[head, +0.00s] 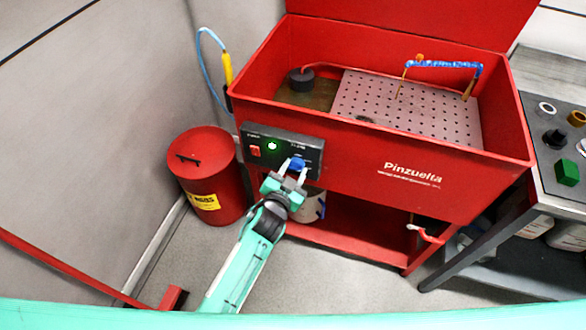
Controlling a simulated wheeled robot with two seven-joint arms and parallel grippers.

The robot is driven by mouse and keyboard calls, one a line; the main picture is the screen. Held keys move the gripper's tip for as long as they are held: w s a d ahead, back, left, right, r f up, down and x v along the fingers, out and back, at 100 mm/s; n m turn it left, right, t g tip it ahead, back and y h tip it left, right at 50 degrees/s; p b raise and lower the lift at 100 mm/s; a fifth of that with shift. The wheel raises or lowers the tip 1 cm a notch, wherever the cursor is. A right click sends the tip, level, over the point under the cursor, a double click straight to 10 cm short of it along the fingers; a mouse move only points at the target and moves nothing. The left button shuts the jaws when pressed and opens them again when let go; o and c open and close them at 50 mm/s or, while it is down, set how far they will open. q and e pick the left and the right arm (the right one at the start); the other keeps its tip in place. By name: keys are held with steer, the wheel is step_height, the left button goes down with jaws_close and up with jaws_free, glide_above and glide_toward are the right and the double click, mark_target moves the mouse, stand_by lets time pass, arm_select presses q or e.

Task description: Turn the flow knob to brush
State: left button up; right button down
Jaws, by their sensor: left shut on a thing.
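A red parts-washer tub (450,208) stands in front of me. A black control panel (262,136) is on its front left. The panel carries a red switch (255,151), a lit green lamp (272,146) and a blue flow knob (297,162). My left gripper (293,170) reaches the panel from below, with its fingers shut on the blue knob. The fingers cover part of the knob, and its marks are too small to read. My right gripper is not in view.
A red lidded bin (208,170) stands left of the washer. A workbench (552,178) with a green block (567,172) and small parts is at the right. A perforated plate (400,112) and a blue brush hose (443,64) are in the tub.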

arm_select(q)
steer(key=shift+m+y, duration=0.3)
steer(key=shift+m, duration=0.9)
steer(key=shift+d+m, duration=0.1)
steer(key=shift+m, duration=0.6)
steer(key=m+y+b, duration=0.1)
steer(key=m, duration=0.2)
steer(key=shift+t, duration=0.4)
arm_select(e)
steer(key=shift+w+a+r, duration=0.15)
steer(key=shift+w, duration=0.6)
arm_select(q)
steer(key=shift+m, duration=0.3)
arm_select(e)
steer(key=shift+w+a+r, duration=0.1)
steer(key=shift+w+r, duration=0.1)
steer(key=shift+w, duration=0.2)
